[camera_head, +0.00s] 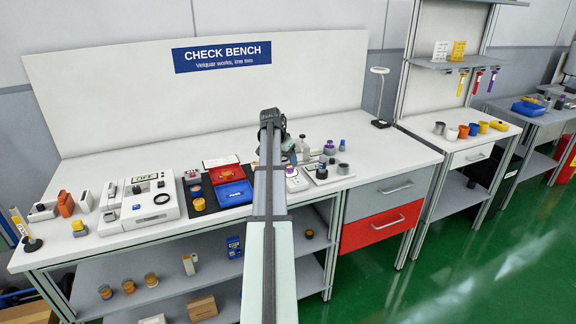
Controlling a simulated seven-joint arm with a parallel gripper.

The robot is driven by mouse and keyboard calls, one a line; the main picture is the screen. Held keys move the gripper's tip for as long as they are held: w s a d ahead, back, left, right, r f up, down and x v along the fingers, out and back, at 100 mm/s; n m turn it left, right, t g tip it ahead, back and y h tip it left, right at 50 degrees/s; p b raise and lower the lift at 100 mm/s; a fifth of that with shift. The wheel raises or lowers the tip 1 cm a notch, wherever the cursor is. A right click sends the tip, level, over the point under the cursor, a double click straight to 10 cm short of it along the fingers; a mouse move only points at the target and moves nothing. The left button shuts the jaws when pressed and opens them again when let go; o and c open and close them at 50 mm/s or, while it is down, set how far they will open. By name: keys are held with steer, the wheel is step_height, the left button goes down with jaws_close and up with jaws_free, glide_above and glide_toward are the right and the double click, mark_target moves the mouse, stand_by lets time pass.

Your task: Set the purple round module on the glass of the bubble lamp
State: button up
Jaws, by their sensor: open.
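My gripper (287,143) is at the far end of my arm, over the middle of the bench. Its fingers are small and partly hidden behind my arm; I see nothing held in it. A small purple-topped round piece (329,148) stands right of the gripper, on or behind a grey tray. A purple patch also shows just below the gripper. I cannot tell which of these is the purple round module. I cannot make out the bubble lamp or its glass for sure.
The white check bench (400,150) holds a white device (150,200), a blue box (234,192), a red box (222,170) and a grey tray (322,177) with small parts. A slim lamp (379,98) stands at the back right. The bench's right end is mostly clear.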

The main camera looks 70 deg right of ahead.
steer(key=v, duration=0.7)
